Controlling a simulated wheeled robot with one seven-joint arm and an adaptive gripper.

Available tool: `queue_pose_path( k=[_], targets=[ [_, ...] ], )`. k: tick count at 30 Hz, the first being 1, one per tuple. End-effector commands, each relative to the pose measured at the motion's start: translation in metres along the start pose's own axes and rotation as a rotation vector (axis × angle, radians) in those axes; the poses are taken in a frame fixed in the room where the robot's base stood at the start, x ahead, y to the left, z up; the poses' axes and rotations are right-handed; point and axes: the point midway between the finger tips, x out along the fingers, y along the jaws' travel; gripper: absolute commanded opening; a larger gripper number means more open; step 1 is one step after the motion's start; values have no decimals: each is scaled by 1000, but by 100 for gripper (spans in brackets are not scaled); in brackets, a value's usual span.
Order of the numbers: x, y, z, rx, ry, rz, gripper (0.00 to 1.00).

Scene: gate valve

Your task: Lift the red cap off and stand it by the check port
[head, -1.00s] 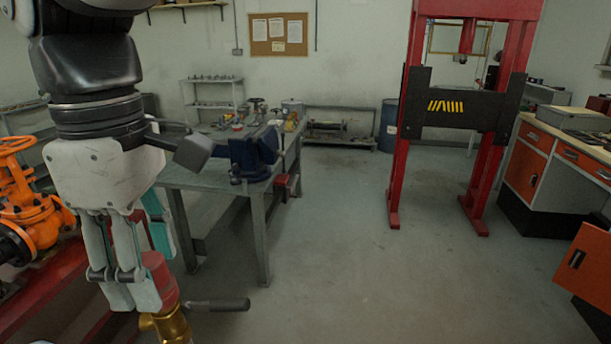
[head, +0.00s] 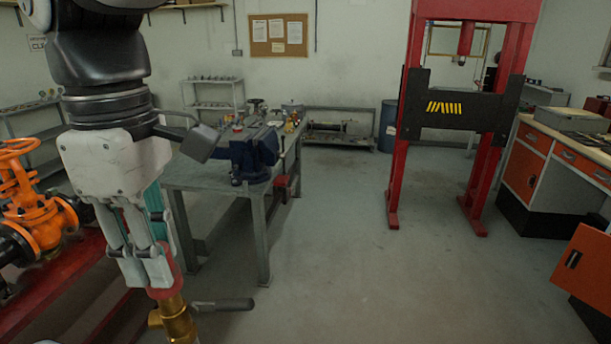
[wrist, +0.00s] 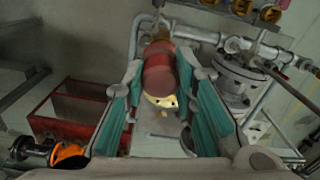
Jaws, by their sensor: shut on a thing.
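The red cap (head: 168,291) is between the fingers of my gripper (head: 150,276), at the lower left of the head view. The fingers are shut on it and hide much of it. Directly below it is an upright brass fitting (head: 178,322) with a dark lever; the cap seems to touch its top, but I cannot tell whether it is seated. In the wrist view the cap (wrist: 158,72) shows between the teal-padded fingers, with a pale yellow part (wrist: 160,101) at its near end. I cannot tell which part is the check port.
An orange valve (head: 30,205) stands on a red frame at the left. A workbench (head: 215,178) with a blue vise (head: 250,158) is behind my gripper. In the wrist view, grey pipes and a flanged fitting (wrist: 238,85) are close on the right. The floor right of the lever is clear.

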Motion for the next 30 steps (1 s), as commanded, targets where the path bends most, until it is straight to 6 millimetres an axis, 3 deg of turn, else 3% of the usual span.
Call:
queue_pose_path(
  k=[3,12,30],
  targets=[
    [-24,-4,0,2,1,1,0],
    [-66,-4,-1,1,1,0,0],
    [-98,-1,0,-1,0,0,0]
  ],
)
